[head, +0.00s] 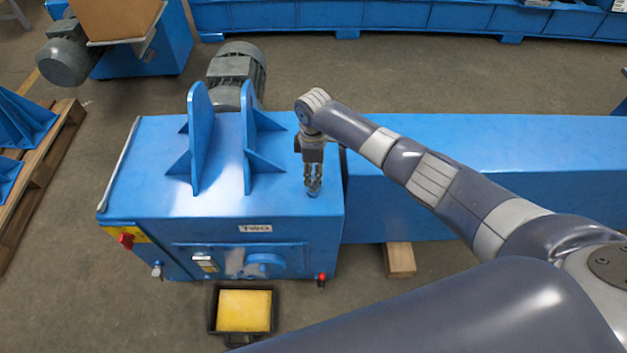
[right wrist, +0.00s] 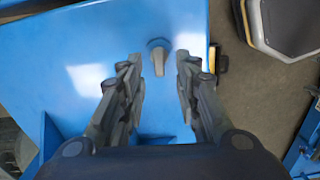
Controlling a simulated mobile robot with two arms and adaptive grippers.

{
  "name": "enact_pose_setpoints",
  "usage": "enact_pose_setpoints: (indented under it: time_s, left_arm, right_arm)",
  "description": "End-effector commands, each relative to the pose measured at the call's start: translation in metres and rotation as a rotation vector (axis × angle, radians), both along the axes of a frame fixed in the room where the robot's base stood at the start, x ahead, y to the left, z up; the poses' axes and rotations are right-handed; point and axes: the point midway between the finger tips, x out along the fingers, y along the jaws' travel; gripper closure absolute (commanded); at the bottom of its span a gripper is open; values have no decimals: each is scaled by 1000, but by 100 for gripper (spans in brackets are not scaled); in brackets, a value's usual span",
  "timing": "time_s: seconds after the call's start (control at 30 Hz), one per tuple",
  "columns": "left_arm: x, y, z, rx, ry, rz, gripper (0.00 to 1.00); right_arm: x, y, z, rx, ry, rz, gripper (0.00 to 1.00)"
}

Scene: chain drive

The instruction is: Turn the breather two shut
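The blue drive box (head: 155,195) bears a label reading "TWO" (head: 255,228) on its front edge. In the right wrist view a small blue round fitting with a grey lever, apparently breather two (right wrist: 158,57), stands on the box top. In the head view it is mostly hidden at my gripper's fingertips. My right gripper (head: 313,188) points down over the right part of the box top. In the right wrist view my right gripper (right wrist: 159,62) is open, one finger on each side of the fitting, with gaps showing. Contact cannot be told. My left gripper is not in view.
Two upright blue brackets (head: 200,140) stand on the box left of my gripper, with a grey motor (head: 236,72) behind. A long blue housing (head: 420,190) runs right.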

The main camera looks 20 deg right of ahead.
Motion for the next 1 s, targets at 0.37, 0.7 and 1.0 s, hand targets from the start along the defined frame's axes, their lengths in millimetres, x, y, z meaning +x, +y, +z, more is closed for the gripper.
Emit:
enact_pose_setpoints:
  time_s: [0.37, 0.7, 1.0]
  left_arm:
    - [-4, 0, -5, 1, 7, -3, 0]
    - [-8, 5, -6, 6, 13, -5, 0]
    - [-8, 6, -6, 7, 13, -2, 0]
  right_arm:
    - [0, 0, -43, 0, -1, 0, 70]
    - [1, 0, -47, 0, -3, 0, 70]
    - [1, 0, -46, 0, -2, 0, 100]
